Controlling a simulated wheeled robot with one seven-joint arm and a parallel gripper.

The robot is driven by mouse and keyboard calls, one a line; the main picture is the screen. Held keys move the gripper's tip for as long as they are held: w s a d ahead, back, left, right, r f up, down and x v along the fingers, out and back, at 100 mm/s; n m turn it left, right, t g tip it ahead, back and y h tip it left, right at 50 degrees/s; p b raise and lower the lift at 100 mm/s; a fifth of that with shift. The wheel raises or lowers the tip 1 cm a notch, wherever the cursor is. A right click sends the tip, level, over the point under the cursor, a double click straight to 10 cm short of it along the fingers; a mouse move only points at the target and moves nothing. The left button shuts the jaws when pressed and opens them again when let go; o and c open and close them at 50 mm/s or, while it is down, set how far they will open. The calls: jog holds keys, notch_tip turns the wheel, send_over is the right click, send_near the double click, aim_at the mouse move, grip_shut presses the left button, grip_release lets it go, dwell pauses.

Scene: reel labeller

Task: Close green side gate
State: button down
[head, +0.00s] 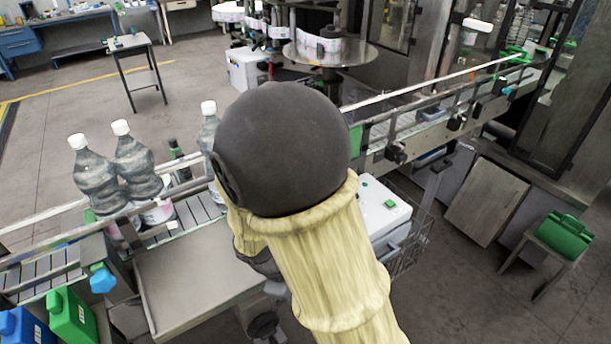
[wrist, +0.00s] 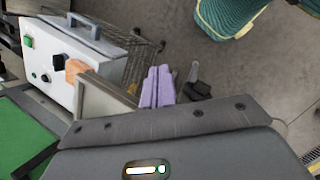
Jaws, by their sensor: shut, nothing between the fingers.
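My gripper (wrist: 158,74) shows in the wrist view as two pale purple fingers pressed together, shut and empty, beyond the grey wrist housing. In the head view my arm hides it. A flat green panel (wrist: 30,138) with a dark frame lies at the lower left of the wrist view, apart from the fingers; I cannot tell whether it is the side gate. In the head view a small green piece (head: 355,138) shows at the conveyor beside my arm, mostly hidden. No gate can be made out clearly, nor whether it is open.
A white control box (head: 385,212) stands behind my arm; it also shows in the wrist view (wrist: 85,55), beside a wire basket (wrist: 140,50). Bottles (head: 135,160) stand on the left conveyor. A green canister (head: 565,235) sits on a stool at right. Floor at lower right is clear.

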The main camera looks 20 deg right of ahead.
jog(key=d+r+m+t+y, duration=0.1)
jog(key=m, duration=0.2)
jog(key=d+r+m+t+y, duration=0.1)
jog(key=r+m+y, duration=0.1)
jog(key=m, duration=0.1)
jog(key=d+r+m+y, duration=0.1)
jog(key=r+m, duration=0.1)
jog(key=m, duration=0.2)
jog(key=shift+w+t+y+b, duration=0.25)
jog(key=shift+t+y+b, duration=0.1)
jog(key=shift+t+y, duration=0.05)
